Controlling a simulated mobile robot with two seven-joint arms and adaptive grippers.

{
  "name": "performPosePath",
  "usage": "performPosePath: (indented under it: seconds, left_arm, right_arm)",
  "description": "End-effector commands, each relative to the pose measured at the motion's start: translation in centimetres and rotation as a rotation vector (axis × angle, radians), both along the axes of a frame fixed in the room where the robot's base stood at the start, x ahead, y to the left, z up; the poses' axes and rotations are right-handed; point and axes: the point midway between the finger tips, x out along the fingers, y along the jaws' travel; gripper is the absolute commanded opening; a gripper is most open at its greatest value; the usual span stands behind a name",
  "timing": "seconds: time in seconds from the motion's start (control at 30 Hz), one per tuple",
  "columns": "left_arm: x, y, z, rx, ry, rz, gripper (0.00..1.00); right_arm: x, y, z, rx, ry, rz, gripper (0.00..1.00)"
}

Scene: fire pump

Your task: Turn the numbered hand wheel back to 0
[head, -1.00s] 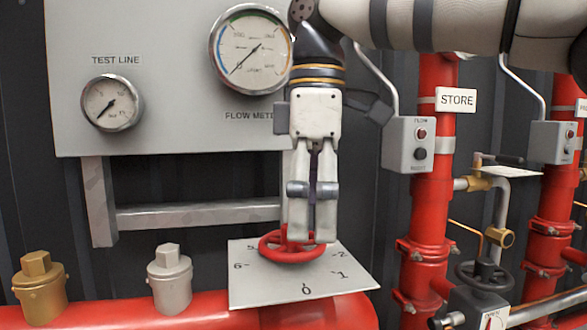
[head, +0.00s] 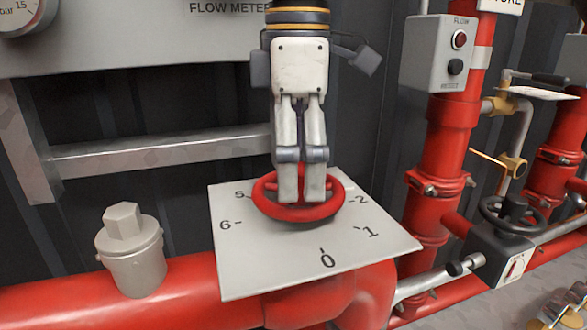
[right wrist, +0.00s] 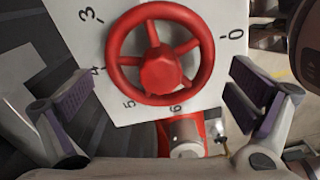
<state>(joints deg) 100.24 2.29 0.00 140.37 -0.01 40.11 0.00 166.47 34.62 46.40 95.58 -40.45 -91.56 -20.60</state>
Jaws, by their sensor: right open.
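The red hand wheel (head: 325,209) sits on a tilted white plate (head: 270,270) marked with numbers and ticks. In the head view, 0 is at the plate's front edge, with 1 and 2 to its right and 5 and 6 on the left. My right gripper (head: 302,196) points down at the wheel, its fingers overlapping the hub area. In the right wrist view the wheel (right wrist: 160,70) lies between the widely spread fingers (right wrist: 160,97), which look clear of the rim. No pointer on the wheel is discernible. My left gripper is out of view.
Red pipework (head: 190,285) runs below the plate, with a grey capped fitting (head: 131,250) at left. A metal rail (head: 160,153) is behind. At right are a red vertical pipe (head: 445,150), a grey switch box (head: 440,55) and a dark valve wheel (head: 517,217).

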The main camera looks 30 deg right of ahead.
Motion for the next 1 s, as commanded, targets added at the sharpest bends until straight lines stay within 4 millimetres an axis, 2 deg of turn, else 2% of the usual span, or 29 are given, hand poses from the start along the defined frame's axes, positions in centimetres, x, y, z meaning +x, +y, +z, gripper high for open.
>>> performPosePath:
  seconds: [0.13,0.4,0.47,0.7,0.83,1.0]
  left_arm:
    - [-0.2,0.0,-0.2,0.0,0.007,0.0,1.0]
    - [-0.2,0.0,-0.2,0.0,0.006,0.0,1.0]
    - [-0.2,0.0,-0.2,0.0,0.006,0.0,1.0]
    - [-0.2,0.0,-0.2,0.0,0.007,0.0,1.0]
    - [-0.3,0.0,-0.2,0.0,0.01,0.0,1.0]
    - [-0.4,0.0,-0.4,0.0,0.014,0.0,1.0]
  right_arm:
    - [0.0,0.0,-1.4,0.0,0.0,0.0,1.0]
    - [0.0,0.0,-1.5,0.0,-0.004,0.0,1.0]
    - [0.0,0.0,-1.5,0.001,-0.003,0.0,0.89]
    - [0.1,-0.1,-1.6,-0.002,-0.002,-0.001,0.35]
    - [0.2,-0.1,-1.9,-0.004,0.0,-0.002,0.21]
    - [0.3,-0.1,-2.2,-0.004,0.007,-0.003,0.17]
